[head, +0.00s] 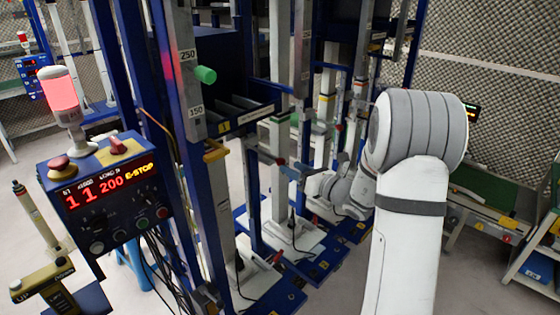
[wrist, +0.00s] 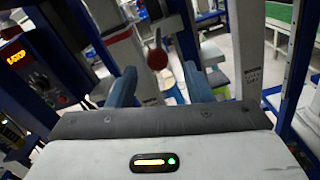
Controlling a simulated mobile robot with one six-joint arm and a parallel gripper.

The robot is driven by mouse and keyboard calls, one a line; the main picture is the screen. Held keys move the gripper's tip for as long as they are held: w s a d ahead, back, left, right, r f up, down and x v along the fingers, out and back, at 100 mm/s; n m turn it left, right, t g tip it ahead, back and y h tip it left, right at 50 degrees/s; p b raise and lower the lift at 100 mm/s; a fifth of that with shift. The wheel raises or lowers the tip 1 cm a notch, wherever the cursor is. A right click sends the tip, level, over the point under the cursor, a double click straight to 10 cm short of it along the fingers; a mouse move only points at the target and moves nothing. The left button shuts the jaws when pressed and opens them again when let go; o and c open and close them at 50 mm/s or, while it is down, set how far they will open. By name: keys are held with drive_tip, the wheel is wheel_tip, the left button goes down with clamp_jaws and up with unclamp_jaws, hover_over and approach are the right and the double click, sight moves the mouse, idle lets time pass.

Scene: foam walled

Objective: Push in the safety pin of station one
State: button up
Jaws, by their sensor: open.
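A round red knob (wrist: 157,59) on a short stem shows beyond my fingers in the wrist view, near a white column. I cannot tell whether it is the safety pin or how far in it sits. In the head view a small red part (head: 281,161) shows by the station frame, close to my gripper (head: 290,168). No contact shows.
Blue posts (head: 135,60) and a dark shelf (head: 235,112) crowd the space around my gripper.

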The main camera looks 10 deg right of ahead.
sight(278, 159)
drive_tip(key=p+x, duration=0.1)
drive_tip(key=x, duration=0.6)
drive_tip(key=shift+s, duration=0.1)
drive_tip(key=shift+c, duration=0.6)
clamp_jaws()
